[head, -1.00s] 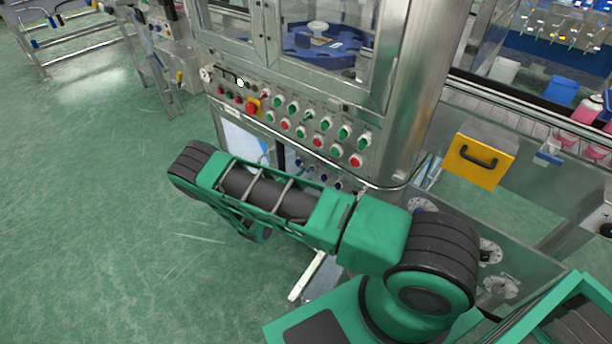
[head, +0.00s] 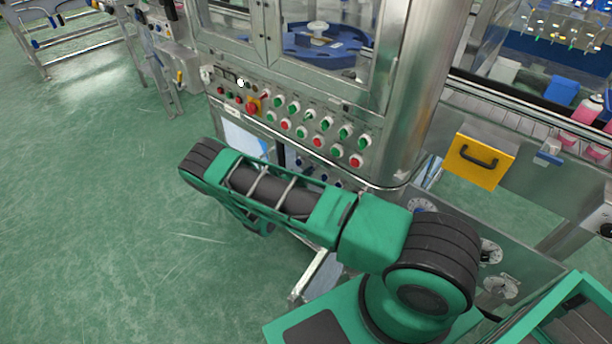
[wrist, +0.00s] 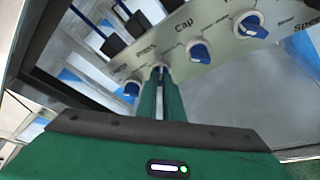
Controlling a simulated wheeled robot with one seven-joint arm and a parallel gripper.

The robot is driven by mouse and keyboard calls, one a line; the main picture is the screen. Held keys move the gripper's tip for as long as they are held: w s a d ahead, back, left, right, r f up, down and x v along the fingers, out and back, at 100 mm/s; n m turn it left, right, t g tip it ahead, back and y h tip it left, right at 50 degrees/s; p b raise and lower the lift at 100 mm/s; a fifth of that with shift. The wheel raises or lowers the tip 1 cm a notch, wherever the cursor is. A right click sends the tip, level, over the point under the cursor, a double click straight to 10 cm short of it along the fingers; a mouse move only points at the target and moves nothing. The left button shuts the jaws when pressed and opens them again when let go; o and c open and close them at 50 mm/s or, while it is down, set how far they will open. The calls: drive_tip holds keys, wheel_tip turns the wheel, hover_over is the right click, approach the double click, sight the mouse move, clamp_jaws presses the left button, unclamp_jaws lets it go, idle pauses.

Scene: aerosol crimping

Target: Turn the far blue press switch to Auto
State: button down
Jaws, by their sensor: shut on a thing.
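In the wrist view, a tilted panel carries a row of blue switches on white round bases. My gripper (wrist: 160,85) has its two green fingers closed together on the switch under the label "Press"; the fingers hide most of the blue press switch, and its white base (wrist: 159,70) shows at their tips. The switch's exact setting cannot be read. One blue switch (wrist: 131,89) is just left of the fingers. The switch under "Cap" (wrist: 200,53) and another blue switch (wrist: 250,26) are to the right. In the head view my arm hides the gripper.
Above the blue switches, the machine front has a panel of green and red buttons (head: 317,141) and a red knob on yellow (head: 252,105). A yellow box with a black handle (head: 481,161) hangs at right. Green floor (head: 100,200) is open at left.

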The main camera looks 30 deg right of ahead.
drive_tip(key=shift+w+r, duration=0.1)
drive_tip(key=n+g+h, duration=0.1)
drive_tip(key=n+g, duration=0.1)
drive_tip(key=n, duration=0.2)
drive_tip(key=w+n+g+h, duration=0.1)
drive_tip(key=n+g, duration=0.2)
drive_tip(key=n, duration=0.1)
drive_tip(key=w+a+n+g+h, duration=0.1)
drive_tip(key=n+g, duration=0.1)
drive_tip(key=n, duration=0.2)
drive_tip(key=shift+r, duration=0.1)
idle(0.7)
idle(0.3)
drive_tip(key=shift+s, duration=0.1)
drive_tip(key=c, duration=1.9)
unclamp_jaws()
drive_tip(key=shift+g, duration=0.3)
drive_tip(key=shift+s+d, duration=0.1)
